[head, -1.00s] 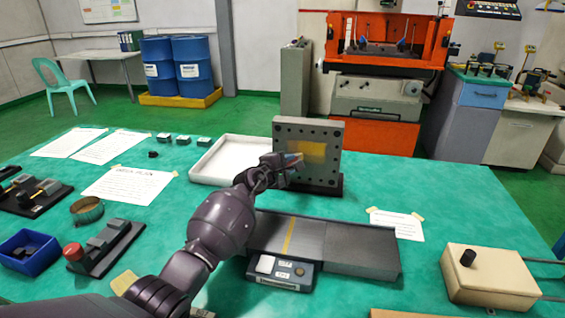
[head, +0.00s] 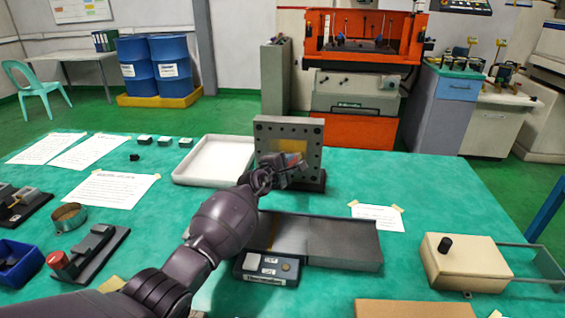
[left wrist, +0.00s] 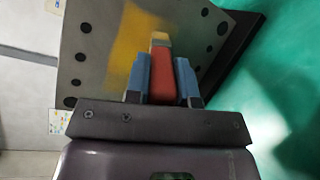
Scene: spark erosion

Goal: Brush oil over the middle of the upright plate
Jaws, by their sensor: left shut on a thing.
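The upright grey plate (head: 264,134) has dark holes around its border and stands on a dark base near the table's middle. It fills the upper part of the left wrist view (left wrist: 92,62). A yellow patch (head: 289,145) covers its middle, also seen in the left wrist view (left wrist: 124,45). My left gripper (head: 293,163) is in front of the plate, hiding its lower middle. Its blue-padded fingers are shut on the red handle of a brush (left wrist: 162,82). The brush's pale tip (left wrist: 160,38) overlaps the patch's right edge; I cannot tell whether it touches. My right gripper is out of view.
A white tray (head: 182,178) stands left of the plate. A beige box with a black knob (head: 465,265) is at the right. The table's back right is clear.

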